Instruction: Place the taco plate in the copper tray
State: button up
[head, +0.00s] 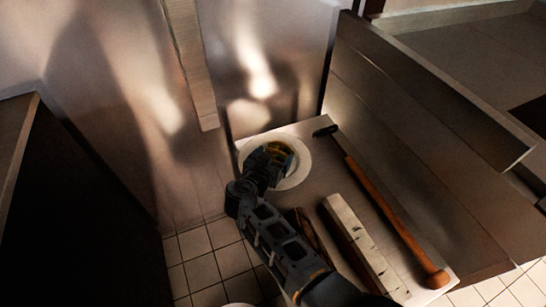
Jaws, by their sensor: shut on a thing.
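The taco plate (299,172) is a round white plate with yellow-brown food on it, at the back left of a pale worktop. My gripper (271,160) is over the left part of the plate and shut on it. The gripper hides much of the food and the plate's left side. I cannot tell whether the plate touches the surface below. I cannot make out a copper tray in this view.
A long-handled hammer (385,212) lies along the right of the worktop (340,178). A pale, dark-flecked block (362,245) and a dark brown piece (309,232) lie nearer. Metal panels stand behind and right. A dark cabinet (75,215) stands left, with tiled floor between.

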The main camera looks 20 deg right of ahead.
jog(key=o, duration=1.4)
jog(key=shift+c, duration=0.2)
